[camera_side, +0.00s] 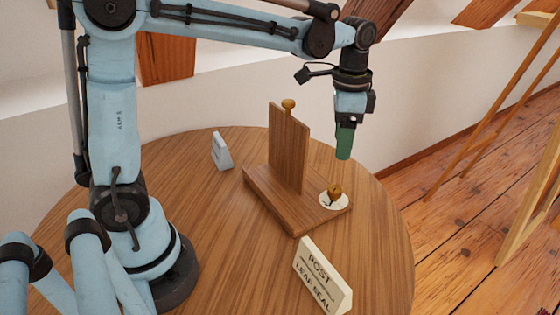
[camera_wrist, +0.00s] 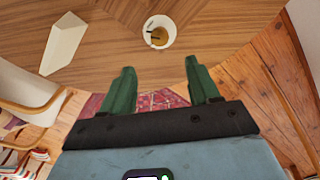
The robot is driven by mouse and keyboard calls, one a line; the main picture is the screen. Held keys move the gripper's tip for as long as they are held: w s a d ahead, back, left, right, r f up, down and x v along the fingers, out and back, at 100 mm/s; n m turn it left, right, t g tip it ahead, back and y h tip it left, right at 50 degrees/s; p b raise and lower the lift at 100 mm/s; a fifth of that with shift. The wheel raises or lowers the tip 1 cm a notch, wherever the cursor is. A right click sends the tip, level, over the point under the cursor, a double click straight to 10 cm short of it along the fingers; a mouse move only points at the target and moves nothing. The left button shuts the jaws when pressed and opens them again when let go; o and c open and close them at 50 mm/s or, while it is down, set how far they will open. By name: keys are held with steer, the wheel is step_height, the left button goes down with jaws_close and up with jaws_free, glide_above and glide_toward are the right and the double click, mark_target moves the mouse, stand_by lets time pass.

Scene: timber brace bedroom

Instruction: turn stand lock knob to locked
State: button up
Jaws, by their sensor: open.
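The wooden stand (camera_side: 262,205) is a base with an upright board and a small brass knob (camera_side: 288,104) on the board's top. A brass lock knob (camera_side: 334,190) sits on a round white dial (camera_side: 326,203) at the base's right end. In the wrist view the lock knob (camera_wrist: 159,37) and dial (camera_wrist: 150,23) lie ahead of the fingers; dark marks on the dial are too small to read. My gripper (camera_side: 343,155), with green fingers, points down above the knob, apart from it. In the wrist view my gripper (camera_wrist: 158,69) is open and empty.
The round wooden table (camera_side: 225,260) holds a white sign (camera_side: 322,280) reading "POST" and "LEAF SEAL" at the front and a small white block (camera_side: 221,151) at the back left. A white wedge shape (camera_wrist: 50,42) shows in the wrist view. The air around the knob is clear.

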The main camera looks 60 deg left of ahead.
mark_target(336, 188)
step_height(336, 188, down, 12)
steer(key=n, duration=0.6)
stand_by(0.4)
steer(key=c, duration=1)
steer(key=shift+c, duration=0.2)
